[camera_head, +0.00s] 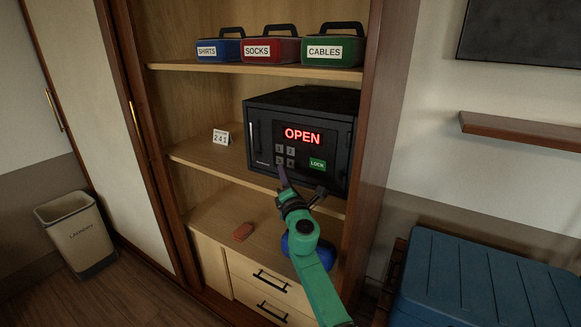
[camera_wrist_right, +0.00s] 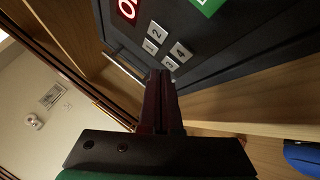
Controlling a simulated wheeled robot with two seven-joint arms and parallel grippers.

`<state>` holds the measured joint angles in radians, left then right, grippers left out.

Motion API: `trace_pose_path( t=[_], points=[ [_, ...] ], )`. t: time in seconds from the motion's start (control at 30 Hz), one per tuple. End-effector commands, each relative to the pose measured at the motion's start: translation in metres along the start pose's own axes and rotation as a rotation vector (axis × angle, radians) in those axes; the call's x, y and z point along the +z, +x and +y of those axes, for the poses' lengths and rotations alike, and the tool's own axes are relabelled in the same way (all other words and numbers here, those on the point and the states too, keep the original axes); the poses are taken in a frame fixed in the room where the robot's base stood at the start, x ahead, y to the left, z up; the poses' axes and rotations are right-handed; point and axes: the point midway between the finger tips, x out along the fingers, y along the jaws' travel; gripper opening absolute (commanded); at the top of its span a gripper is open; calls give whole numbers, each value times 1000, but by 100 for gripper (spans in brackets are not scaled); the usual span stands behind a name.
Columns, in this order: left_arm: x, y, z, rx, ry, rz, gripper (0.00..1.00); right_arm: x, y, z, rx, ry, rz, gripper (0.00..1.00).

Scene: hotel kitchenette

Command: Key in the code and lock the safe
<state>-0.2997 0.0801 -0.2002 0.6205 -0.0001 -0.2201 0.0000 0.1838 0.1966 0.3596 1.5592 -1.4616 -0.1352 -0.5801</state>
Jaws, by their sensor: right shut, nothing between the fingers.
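The black safe (camera_head: 300,105) stands on the middle shelf, and its door looks closed. Its display (camera_head: 302,136) reads OPEN in red. Below it are number keys 1 to 4 (camera_head: 285,155) and a green LOCK key (camera_head: 317,164). A small card (camera_head: 221,137) beside the safe reads 241. My right gripper (camera_head: 283,172) is shut and empty, with its tips at the lower left of the keypad by key 3. In the right wrist view, the fingertips (camera_wrist_right: 160,76) are close to key 3 (camera_wrist_right: 170,63); I cannot tell whether they touch. My left gripper is not in view.
Bins labelled SHIRTS (camera_head: 220,50), SOCKS (camera_head: 270,50) and CABLES (camera_head: 332,51) stand on the upper shelf. A reddish block (camera_head: 242,232) and a blue object (camera_head: 296,247) are on the lower shelf. A laundry bin (camera_head: 75,235) stands left, a blue case (camera_head: 480,285) right.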

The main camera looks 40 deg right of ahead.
Motion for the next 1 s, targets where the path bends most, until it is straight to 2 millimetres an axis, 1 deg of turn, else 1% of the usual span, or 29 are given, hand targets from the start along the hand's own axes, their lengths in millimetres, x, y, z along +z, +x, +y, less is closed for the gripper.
trace_pose_path(
  t=[0.07, 0.23, 1.0],
  points=[
    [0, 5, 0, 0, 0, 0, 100, 4, 6, -6, 0, -1, -2, 0],
    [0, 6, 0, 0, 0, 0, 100, 9, 12, -9, 0, 1, -1, 0],
    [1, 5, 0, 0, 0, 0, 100, 9, 12, -9, -1, 1, -1, 0]
  ],
)
